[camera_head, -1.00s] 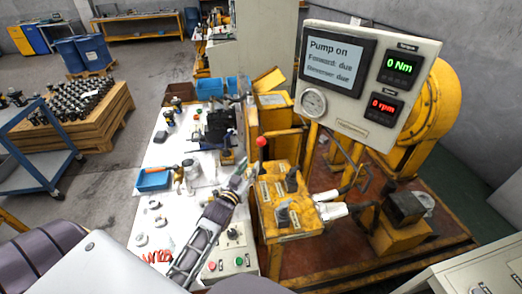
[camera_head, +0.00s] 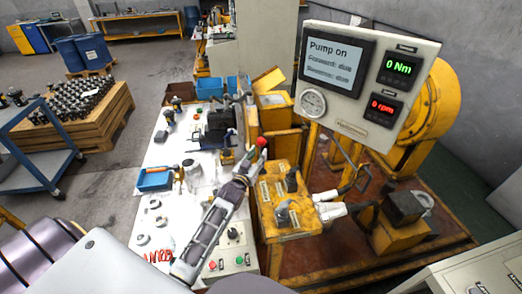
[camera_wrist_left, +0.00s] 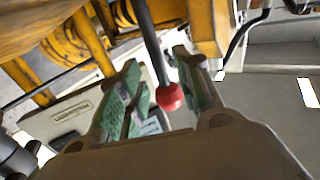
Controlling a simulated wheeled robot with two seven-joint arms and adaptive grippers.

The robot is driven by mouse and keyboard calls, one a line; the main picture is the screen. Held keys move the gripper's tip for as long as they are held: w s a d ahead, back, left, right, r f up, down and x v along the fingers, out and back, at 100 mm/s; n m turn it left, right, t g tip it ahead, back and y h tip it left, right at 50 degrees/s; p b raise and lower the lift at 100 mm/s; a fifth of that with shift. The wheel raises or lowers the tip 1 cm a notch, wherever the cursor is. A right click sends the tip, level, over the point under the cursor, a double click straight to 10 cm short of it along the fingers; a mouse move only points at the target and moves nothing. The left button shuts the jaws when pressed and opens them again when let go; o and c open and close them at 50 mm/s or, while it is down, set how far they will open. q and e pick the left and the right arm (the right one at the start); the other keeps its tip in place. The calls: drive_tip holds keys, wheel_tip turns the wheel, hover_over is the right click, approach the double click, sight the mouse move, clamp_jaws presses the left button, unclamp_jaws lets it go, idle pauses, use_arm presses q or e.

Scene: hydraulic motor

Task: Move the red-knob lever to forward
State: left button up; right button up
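The red knob (camera_head: 262,142) tops a dark lever that rises from the yellow control block (camera_head: 300,222). In the left wrist view the red knob (camera_wrist_left: 169,97) and its dark shaft lie between the two fingers of my left gripper (camera_wrist_left: 160,95). The fingers are apart, with a clear gap on the left and the right finger close to the knob. In the head view my left gripper (camera_head: 249,160) is just left of and below the knob. The screen (camera_head: 334,66) reads "Pump on", with forward and reverse both "due". My right gripper is not in view.
Other dark levers (camera_head: 291,180) stand on the same block. The display panel (camera_head: 418,48) shows 0 Nm and 0 rpm. A white workbench (camera_head: 150,215) with loose parts and a blue tray (camera_head: 154,180) is to the left. A button box (camera_head: 237,250) stands in front.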

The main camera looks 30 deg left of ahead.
sight(261, 150)
use_arm(q)
drive_tip(key=shift+w+a, duration=0.1)
drive_tip(key=shift+w, duration=1.75)
clamp_jaws()
